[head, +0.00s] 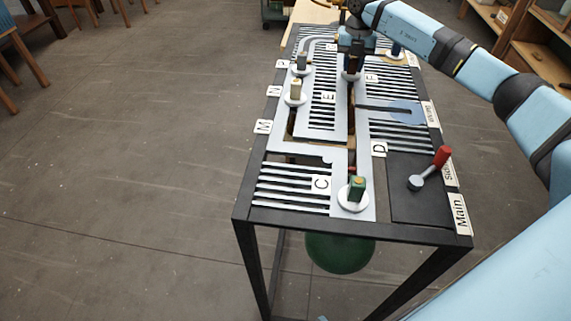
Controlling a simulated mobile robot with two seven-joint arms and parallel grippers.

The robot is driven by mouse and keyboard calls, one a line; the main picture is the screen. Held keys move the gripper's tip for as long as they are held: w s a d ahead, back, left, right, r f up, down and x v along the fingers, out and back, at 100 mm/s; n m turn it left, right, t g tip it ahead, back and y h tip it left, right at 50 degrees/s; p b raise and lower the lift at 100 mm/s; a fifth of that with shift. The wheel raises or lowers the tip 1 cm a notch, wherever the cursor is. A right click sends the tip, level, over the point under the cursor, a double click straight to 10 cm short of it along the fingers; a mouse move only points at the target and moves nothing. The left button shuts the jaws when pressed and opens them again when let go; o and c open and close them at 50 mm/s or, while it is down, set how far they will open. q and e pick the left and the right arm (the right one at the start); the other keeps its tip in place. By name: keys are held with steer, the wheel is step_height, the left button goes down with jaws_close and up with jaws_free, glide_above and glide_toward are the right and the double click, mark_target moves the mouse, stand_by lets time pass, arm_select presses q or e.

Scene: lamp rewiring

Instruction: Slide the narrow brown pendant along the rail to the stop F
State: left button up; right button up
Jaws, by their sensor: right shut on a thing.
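My right gripper (352,68) comes in from the upper right and points down at the rail plate, shut on a carrier top that its fingers mostly hide. The grey rail plate (362,170) lies on a black-framed table. My left gripper is not in view.
A green-topped carrier (357,188) stands near C, with a green shade (340,252) hanging below. A beige carrier (295,90) and a grey-green one (302,62) stand in the left slot. A blue carrier (396,50) is behind. A red-handled lever (440,157) rises at the right.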

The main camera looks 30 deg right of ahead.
steer(key=o, duration=0.9)
steer(key=shift+o, duration=0.2)
step_height(320, 180, up, 14)
steer(key=shift+f, duration=0.1)
